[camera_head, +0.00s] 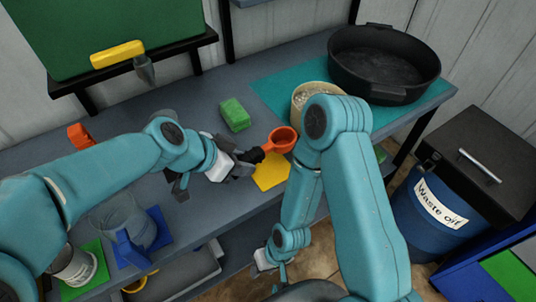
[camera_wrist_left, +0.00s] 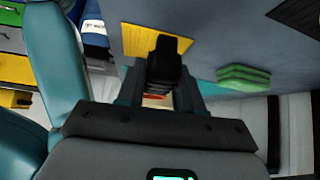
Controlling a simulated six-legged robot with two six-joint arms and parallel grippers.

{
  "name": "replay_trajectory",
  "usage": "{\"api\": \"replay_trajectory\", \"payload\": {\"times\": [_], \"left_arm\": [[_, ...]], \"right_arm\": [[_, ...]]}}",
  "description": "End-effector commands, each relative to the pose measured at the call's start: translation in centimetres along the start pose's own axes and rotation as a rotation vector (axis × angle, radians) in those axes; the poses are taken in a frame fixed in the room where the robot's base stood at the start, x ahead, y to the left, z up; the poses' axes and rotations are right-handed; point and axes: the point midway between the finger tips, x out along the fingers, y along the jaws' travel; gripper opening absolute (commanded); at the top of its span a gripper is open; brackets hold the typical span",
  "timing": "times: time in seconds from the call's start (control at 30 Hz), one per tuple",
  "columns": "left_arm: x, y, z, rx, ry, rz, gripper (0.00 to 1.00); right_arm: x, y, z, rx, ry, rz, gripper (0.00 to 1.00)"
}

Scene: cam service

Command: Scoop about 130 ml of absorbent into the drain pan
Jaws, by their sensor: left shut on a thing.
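The black round drain pan (camera_head: 383,92) stands at the back right of the bench on a teal mat. A beige tub (camera_head: 300,108) with pale grey granules stands in front of it, partly hidden by my right arm. My left gripper (camera_head: 246,160) is shut on the dark handle of an orange scoop (camera_head: 281,139), held over the bench left of the tub. In the left wrist view the black handle (camera_wrist_left: 168,62) sits between the fingers; the scoop's cup is mostly hidden there. My right gripper (camera_head: 268,262) hangs low in front of the bench; its fingers are unclear.
A green sponge (camera_head: 235,114) lies behind the scoop, and a yellow mat (camera_head: 270,172) lies beside it. A clear jug (camera_head: 125,220) and a white tub (camera_head: 72,268) stand front left. A blue waste oil drum (camera_head: 437,215) stands right of the bench.

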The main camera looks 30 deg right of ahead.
Motion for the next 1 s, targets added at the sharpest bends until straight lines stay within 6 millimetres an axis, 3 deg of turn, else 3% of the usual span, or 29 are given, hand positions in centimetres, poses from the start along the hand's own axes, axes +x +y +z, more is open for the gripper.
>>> {"api": "replay_trajectory", "payload": {"times": [0.6,1.0], "left_arm": [[-2.6,0.0,-2.2,0.001,0.001,0.000,0.00],[-2.7,0.0,-2.2,0.001,0.000,0.000,0.00]], "right_arm": [[-1.8,-0.6,0.0,0.000,0.000,0.000,0.43],[-1.8,-0.6,0.0,0.000,0.000,0.000,0.43]]}}
